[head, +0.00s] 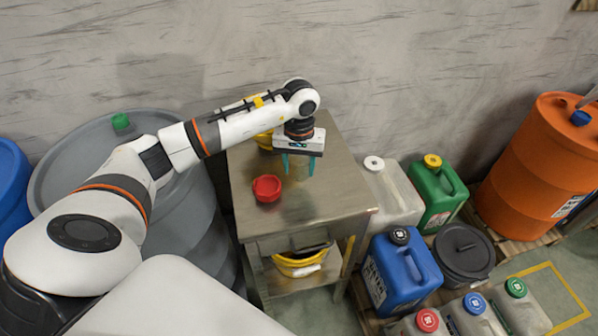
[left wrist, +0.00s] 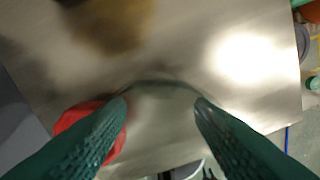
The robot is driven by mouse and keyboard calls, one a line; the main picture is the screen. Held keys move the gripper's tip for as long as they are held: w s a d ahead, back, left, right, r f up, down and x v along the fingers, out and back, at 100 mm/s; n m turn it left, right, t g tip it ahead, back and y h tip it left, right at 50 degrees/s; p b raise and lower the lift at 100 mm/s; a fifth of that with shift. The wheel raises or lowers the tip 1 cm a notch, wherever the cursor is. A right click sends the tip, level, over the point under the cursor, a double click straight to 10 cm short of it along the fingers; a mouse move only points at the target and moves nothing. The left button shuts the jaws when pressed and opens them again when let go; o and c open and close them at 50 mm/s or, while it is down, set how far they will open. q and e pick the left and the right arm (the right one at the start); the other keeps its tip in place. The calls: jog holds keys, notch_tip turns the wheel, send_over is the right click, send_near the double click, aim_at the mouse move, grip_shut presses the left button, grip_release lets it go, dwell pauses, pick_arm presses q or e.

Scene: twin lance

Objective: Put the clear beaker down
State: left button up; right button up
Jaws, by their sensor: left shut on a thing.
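My left gripper (head: 298,165) is above the steel table (head: 330,206), pointing down. Its teal fingers are closed on the clear beaker (head: 300,173), which is faint between them in the head view. In the left wrist view the beaker's curved rim (left wrist: 162,83) shows between the two dark green fingers (left wrist: 160,110). The beaker looks upright. I cannot tell whether its base touches the tabletop. My right gripper is in neither view.
A red round container (head: 267,188) stands on the table left of the beaker. A yellow object (head: 264,140) is partly hidden behind my left arm. The tabletop's front right is clear. Jugs, including a blue one (head: 400,272), stand on the right.

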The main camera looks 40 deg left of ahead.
aim_at(300, 176)
pick_arm(q)
jog(key=shift+w+f, duration=0.1)
jog(key=shift+f, duration=2.1)
jog(key=o, duration=1)
jog(key=shift+c, duration=0.2)
jog(key=shift+r, duration=0.1)
